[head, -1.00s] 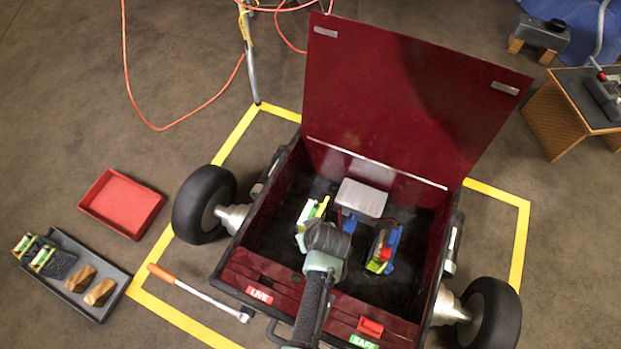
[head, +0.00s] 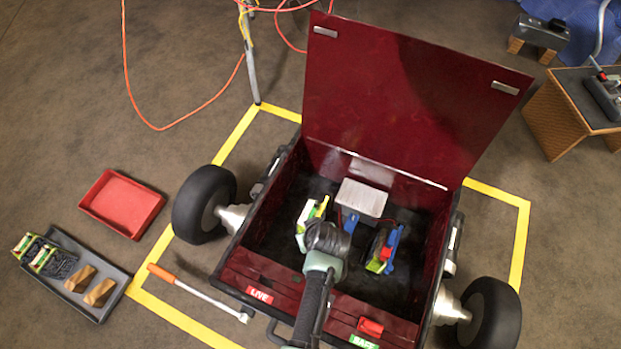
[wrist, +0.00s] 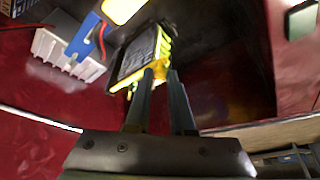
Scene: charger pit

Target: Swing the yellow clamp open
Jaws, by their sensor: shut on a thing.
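A yellow clamp (wrist: 160,76) shows in the wrist view along the edge of a dark block with a grey label (wrist: 138,55). My gripper (wrist: 162,74) is shut on the clamp, with its two fingertips close together there. In the head view my arm reaches down into the open dark red box, and my wrist hides the fingertips. Yellow-green parts show in the box left (head: 318,208) and right (head: 376,264) of my wrist. I cannot tell how far the clamp is swung.
The box's raised lid (head: 405,95) stands behind. Inside are a silver block (head: 361,198) and a blue lever (head: 392,242). A red switch (head: 370,327) is on the front edge. A red tray (head: 122,204), a grey tray (head: 118,279) and an orange-handled wrench (head: 200,292) lie left.

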